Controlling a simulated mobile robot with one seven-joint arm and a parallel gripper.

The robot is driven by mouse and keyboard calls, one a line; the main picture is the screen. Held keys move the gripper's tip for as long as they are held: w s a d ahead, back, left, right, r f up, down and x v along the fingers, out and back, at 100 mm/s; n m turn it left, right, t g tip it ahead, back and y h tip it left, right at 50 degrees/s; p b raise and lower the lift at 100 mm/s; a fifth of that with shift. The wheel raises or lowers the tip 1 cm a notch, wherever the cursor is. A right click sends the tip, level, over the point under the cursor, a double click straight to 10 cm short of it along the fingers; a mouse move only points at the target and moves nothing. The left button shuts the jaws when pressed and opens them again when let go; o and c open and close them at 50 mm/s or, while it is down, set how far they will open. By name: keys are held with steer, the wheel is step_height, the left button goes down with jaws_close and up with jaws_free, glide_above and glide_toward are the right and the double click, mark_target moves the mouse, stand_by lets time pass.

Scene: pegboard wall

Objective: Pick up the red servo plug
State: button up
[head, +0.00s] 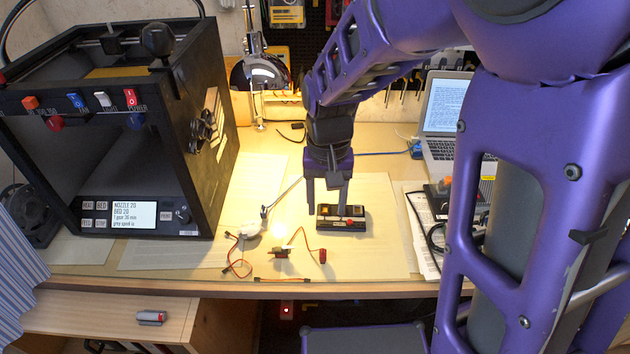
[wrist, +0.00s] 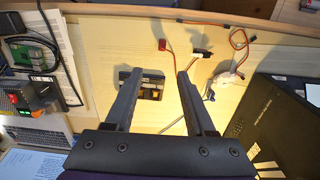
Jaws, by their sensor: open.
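The red servo plug (head: 322,256) is a small red block at the end of a red wire. It lies on the table near its front edge, and the wire runs left to a small dark servo (head: 281,253). In the wrist view the plug (wrist: 162,44) shows beyond the fingertips, near the table edge, with the servo (wrist: 202,54) to its right. My gripper (head: 327,204) is open with nothing held, farther back on the table than the plug. In the wrist view the open fingers (wrist: 157,73) frame a black box with buttons (wrist: 151,92).
The black button box (head: 341,224) sits just behind the plug. A white part with looped wires (head: 246,229) lies to the left, and a thin cable (head: 281,280) lies along the front edge. A black printer (head: 215,130) stands left, a laptop (head: 447,105) right.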

steer(key=b, duration=0.2)
glide_above(323, 253)
steer(key=f, duration=1)
steer(key=shift+w+d+f, duration=0.1)
steer(key=shift+w+d, duration=0.05)
steer(key=shift+w, duration=0.1)
steer(key=f, duration=0.1)
steer(key=f+b, duration=0.1)
steer(key=f, duration=0.3)
steer(key=shift+s+f, duration=0.15)
steer(key=shift+s, duration=0.15)
jaws_close()
